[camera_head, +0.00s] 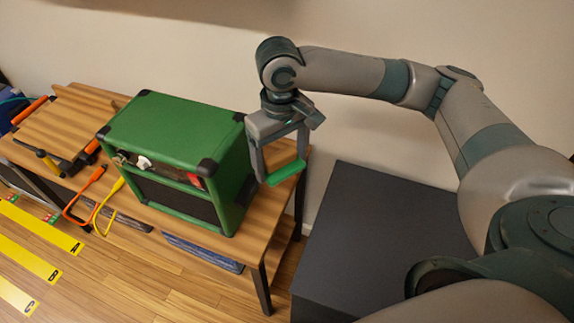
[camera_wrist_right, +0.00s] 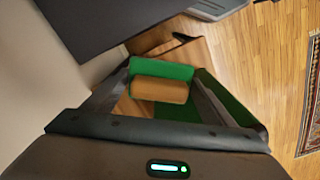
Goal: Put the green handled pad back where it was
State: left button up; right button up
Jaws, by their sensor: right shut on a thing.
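The green handled pad (camera_head: 287,174) hangs between the fingers of my right gripper (camera_head: 281,168), just right of the green amp, over the right end of the wooden table. In the right wrist view the pad shows as a green strip (camera_wrist_right: 165,70) with a tan rounded block (camera_wrist_right: 160,91) against it. The fingers of my right gripper (camera_wrist_right: 163,79) are shut on the pad from both sides. I cannot tell whether the pad touches the table. My left gripper is not in view.
The green amp (camera_head: 170,125) stands on the wooden table (camera_head: 255,235), close left of my gripper. A dark box (camera_head: 385,225) stands to the right. The wall is close behind. Yellow lettered strips (camera_head: 30,255) lie at lower left.

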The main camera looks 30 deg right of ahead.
pick_arm(q)
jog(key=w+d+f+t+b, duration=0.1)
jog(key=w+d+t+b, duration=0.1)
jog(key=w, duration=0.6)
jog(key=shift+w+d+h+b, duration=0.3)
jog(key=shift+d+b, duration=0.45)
jog(key=shift+b, duration=0.1)
pick_arm(e)
jog(key=w+d+f+n, duration=0.3)
jog(key=d+f, duration=0.3)
jog(key=d, duration=0.2)
jog(key=w+d+f+n, duration=0.3)
jog(key=d+f, duration=0.3)
jog(key=d, duration=0.2)
jog(key=shift+w+d+n, duration=0.3)
jog(key=shift+w+n, duration=0.1)
jog(key=shift+w, duration=0.3)
jog(key=shift+a, duration=0.1)
